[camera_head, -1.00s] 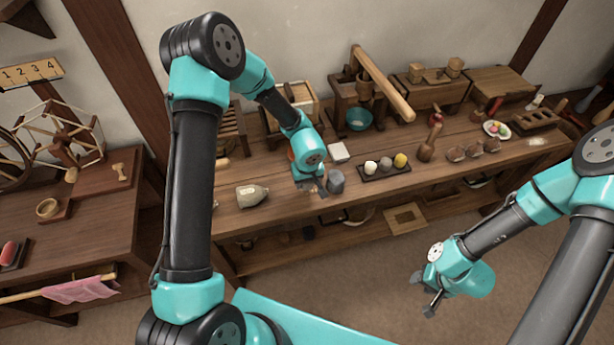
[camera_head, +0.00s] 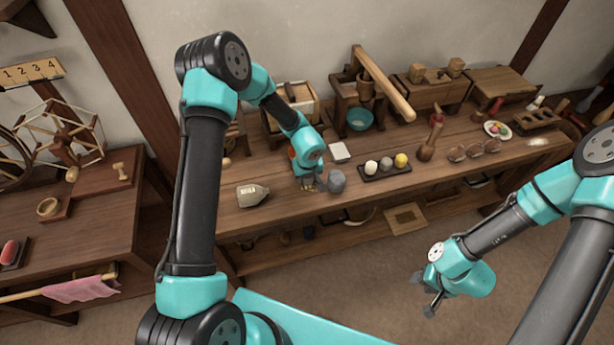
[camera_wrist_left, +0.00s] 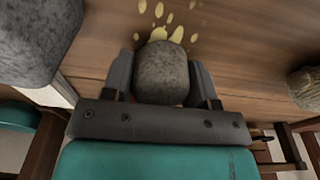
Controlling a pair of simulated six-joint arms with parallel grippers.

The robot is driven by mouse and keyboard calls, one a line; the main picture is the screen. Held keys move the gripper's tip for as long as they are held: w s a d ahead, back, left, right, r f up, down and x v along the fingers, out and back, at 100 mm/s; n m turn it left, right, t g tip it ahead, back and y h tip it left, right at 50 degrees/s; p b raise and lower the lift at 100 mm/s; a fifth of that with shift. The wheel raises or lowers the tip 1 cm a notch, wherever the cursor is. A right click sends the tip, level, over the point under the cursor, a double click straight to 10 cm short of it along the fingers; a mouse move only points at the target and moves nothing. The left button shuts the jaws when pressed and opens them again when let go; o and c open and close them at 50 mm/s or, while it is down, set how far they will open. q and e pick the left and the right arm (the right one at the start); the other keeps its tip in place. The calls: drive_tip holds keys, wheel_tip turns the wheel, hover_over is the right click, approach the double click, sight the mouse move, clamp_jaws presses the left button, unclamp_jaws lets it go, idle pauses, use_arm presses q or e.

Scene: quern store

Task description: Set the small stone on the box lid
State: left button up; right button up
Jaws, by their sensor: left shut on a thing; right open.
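In the left wrist view a small grey speckled stone (camera_wrist_left: 162,72) sits between the fingers of my left gripper (camera_wrist_left: 161,82), which is shut on it. In the head view my left gripper (camera_head: 308,186) is low over the front of the bench, and its small stone is hard to make out. A larger grey stone (camera_head: 336,181) stands just right of it and also shows in the left wrist view (camera_wrist_left: 35,40). A wooden box with a flat lid (camera_head: 502,84) is at the bench's back right. My right gripper (camera_head: 428,300) is open and empty, in front of the bench.
A labelled sack (camera_head: 252,195) lies left of my left gripper. A dark tray (camera_head: 384,172) with round items and a wooden mallet (camera_head: 428,145) stand to the right. Yellow flakes (camera_wrist_left: 158,33) lie on the wood near the held stone.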

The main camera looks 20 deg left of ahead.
use_arm(q)
drive_tip(key=shift+f, duration=0.1)
drive_tip(key=o, duration=1.1)
drive_tip(key=shift+f, duration=0.1)
drive_tip(key=shift+c, duration=0.2)
drive_tip(key=r, duration=0.8)
drive_tip(key=s+r, duration=0.1)
drive_tip(key=r, duration=0.3)
drive_tip(key=shift+s+d+r, duration=0.1)
drive_tip(key=shift+d+r, duration=0.05)
drive_tip(key=shift+d, duration=0.25)
drive_tip(key=shift+c, duration=0.3)
